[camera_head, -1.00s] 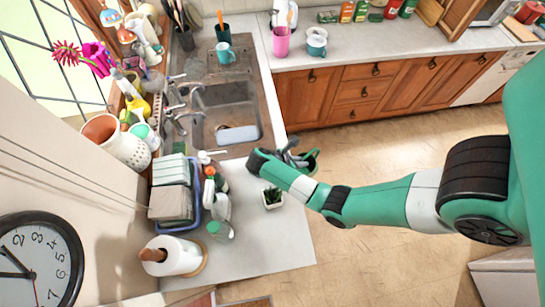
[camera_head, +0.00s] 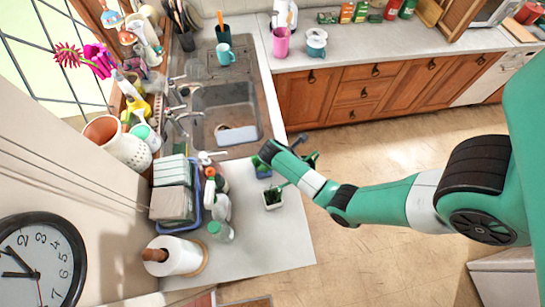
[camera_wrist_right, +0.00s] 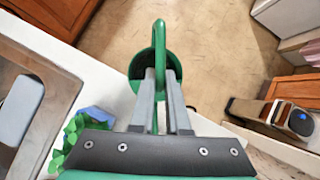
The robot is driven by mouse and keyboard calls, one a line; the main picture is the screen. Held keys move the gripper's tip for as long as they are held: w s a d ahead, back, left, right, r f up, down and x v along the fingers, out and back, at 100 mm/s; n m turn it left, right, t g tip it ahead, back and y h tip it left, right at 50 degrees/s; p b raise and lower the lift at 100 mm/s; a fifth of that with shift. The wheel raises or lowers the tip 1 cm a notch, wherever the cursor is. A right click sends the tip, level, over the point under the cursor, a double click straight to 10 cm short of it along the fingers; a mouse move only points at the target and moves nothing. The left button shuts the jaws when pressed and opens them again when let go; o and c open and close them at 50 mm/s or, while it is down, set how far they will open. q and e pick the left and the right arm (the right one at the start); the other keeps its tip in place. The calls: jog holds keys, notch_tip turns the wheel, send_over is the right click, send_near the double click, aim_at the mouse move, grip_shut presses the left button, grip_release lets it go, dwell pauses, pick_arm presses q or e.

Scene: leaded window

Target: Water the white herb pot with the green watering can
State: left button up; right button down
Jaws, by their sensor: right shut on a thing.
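The white herb pot (camera_head: 272,203) stands on the counter in the head view, a small square pot with dark green leaves. My right gripper (camera_wrist_right: 160,88) is shut on the handle of the green watering can (camera_wrist_right: 158,28) in the right wrist view. In the head view, the right gripper (camera_head: 297,143) is by the counter's edge, above and a little right of the pot. The can (camera_head: 312,160) is partly hidden by my arm. A thin green part beside the pot looks like its spout; I cannot tell its exact height. My left gripper is not in view.
A blue pot (camera_head: 263,172) with green leaves stands between the sink (camera_head: 225,108) and the white pot. White bottles (camera_head: 221,208), a dish rack (camera_head: 192,215) and a paper roll (camera_head: 180,256) are to the left. The counter right of the paper roll is clear.

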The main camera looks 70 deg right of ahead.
notch_tip(320, 180, up, 4)
jog(key=p, duration=0.3)
jog(key=shift+r, duration=0.2)
jog(key=shift+r+p, duration=0.4)
jog(key=shift+r, duration=0.2)
jog(key=shift+f, duration=0.1)
jog(key=shift+s+d+f+t+y, duration=0.2)
jog(key=shift+f+t+y, duration=0.1)
jog(key=shift+f+y, duration=0.3)
jog(key=shift+s+d+f+t+y, duration=0.1)
jog(key=shift+d+f+t+y, duration=0.2)
jog(key=shift+f, duration=0.4)
